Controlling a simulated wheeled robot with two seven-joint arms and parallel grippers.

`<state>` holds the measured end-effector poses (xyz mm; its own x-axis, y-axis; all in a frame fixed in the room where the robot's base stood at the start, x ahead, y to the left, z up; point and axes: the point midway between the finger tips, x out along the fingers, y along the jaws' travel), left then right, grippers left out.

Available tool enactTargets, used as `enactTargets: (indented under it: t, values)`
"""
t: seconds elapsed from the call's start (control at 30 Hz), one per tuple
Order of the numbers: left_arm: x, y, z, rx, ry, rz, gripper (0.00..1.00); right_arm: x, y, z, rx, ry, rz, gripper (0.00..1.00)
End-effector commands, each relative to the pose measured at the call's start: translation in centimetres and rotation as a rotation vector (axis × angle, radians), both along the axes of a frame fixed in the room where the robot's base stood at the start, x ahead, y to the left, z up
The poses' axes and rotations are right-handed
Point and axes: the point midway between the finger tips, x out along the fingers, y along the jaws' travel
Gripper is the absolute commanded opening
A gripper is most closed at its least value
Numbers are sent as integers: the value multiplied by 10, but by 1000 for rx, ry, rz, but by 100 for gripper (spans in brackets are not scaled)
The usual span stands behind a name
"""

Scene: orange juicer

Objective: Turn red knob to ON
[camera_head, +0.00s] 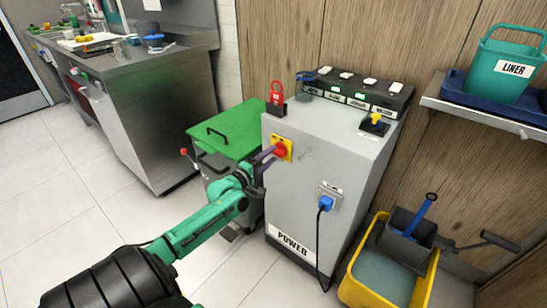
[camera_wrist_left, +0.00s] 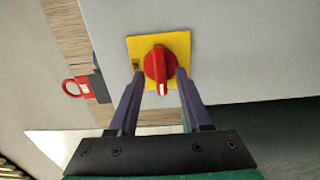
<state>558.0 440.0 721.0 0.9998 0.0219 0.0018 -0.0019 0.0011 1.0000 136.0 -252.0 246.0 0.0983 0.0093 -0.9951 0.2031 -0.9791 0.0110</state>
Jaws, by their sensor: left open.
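The red knob (camera_wrist_left: 158,64) sits on a yellow square plate (camera_wrist_left: 181,43) on the front of the grey power cabinet (camera_head: 292,208). In the left wrist view its white-marked end points down, toward my gripper. The knob (camera_head: 281,150) also shows small in the head view. My left gripper (camera_wrist_left: 156,82) is open, with one dark finger on each side of the knob's lower part. I cannot tell whether the fingers touch it. In the head view my left gripper (camera_head: 265,158) reaches the plate from the left. My right gripper is not in view.
A blue plug (camera_head: 325,203) with a black cable is in the cabinet's front. A red padlock-like tag (camera_head: 277,97) and a yellow switch (camera_head: 376,119) are on top. A green-lidded bin (camera_head: 228,128) stands left; a yellow bucket (camera_head: 352,287) stands right.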

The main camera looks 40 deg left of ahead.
Motion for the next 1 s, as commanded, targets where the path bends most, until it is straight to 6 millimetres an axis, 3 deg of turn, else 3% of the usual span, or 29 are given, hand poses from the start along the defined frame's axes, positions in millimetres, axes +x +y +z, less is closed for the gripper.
enactTargets:
  t: [0.13, 0.4, 0.47, 0.53, 0.57, 1.0]
  values:
    - [17, 1, -1, 0, 0, 0, 49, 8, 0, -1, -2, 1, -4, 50]
    - [20, 0, 0, 1, 2, 0, 49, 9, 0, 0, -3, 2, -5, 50]
    - [20, 0, -1, 1, 2, 0, 30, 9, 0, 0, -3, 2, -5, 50]
    - [20, 0, -1, 1, 2, 0, 3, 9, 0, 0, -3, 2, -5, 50]
    - [19, 0, -1, 2, 2, 0, 0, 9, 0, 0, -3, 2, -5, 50]
    - [19, 0, -1, 49, 4, 0, 0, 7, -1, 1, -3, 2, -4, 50]
